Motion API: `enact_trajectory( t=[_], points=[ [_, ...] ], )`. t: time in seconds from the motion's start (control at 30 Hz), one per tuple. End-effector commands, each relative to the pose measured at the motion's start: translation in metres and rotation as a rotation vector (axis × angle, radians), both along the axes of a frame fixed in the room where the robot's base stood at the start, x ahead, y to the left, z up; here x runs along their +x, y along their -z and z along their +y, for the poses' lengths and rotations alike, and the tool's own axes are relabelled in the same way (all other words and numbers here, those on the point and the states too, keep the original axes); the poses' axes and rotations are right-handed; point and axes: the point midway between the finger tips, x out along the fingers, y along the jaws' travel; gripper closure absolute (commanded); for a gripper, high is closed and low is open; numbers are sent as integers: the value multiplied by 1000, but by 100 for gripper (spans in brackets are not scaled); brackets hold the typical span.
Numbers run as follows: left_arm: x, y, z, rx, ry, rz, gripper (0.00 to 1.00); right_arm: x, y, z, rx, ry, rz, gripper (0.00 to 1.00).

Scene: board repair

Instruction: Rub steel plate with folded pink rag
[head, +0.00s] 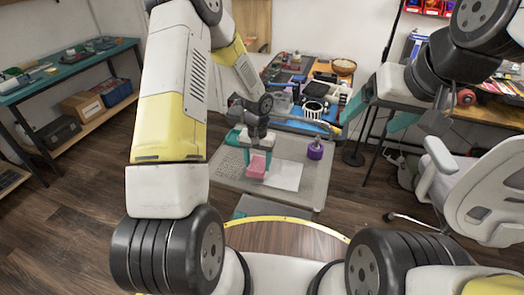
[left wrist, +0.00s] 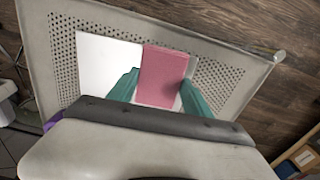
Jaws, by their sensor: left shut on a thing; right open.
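The folded pink rag (head: 257,166) is held between the teal fingers of my left gripper (head: 256,160), which is shut on it. In the left wrist view the rag (left wrist: 163,76) stands out between the fingertips (left wrist: 163,92). The steel plate (head: 285,174) is a pale flat sheet on the perforated bench top, right under and beside the rag. The plate also shows behind the rag in the left wrist view (left wrist: 105,62). Whether the rag touches the plate I cannot tell. My right gripper (head: 384,108) is open and empty, raised at the right.
The grey perforated bench top (head: 228,170) has a raised rim. A purple container (head: 315,151) stands to the plate's right. A cluttered bench (head: 310,90) with tools and a bowl (head: 344,66) lies behind. An office chair (head: 480,195) stands at the right, shelves (head: 80,75) at the left.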

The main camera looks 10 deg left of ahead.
Motion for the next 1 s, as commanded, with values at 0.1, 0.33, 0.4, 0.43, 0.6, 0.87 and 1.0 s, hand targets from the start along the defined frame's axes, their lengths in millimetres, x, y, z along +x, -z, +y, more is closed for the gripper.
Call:
enact_trajectory(
  t=[0.1,0.33,0.4,0.43,0.6,0.87,1.0],
  points=[
    [1,-12,-2,0,1,-4,93,0,0,0,0,0,1,19],
    [1,-33,-7,0,1,-4,93,0,0,0,0,0,1,19],
    [0,-39,-9,1,1,-3,93,0,0,0,0,0,1,19],
    [1,-41,-9,1,1,-3,93,0,0,0,0,0,1,19],
    [0,-47,-11,0,3,-3,93,0,0,0,0,0,1,19],
    [0,-47,-10,0,2,-2,93,0,0,0,0,0,1,19],
    [0,-47,-10,0,1,-2,93,0,0,0,0,0,1,19]
  ],
)
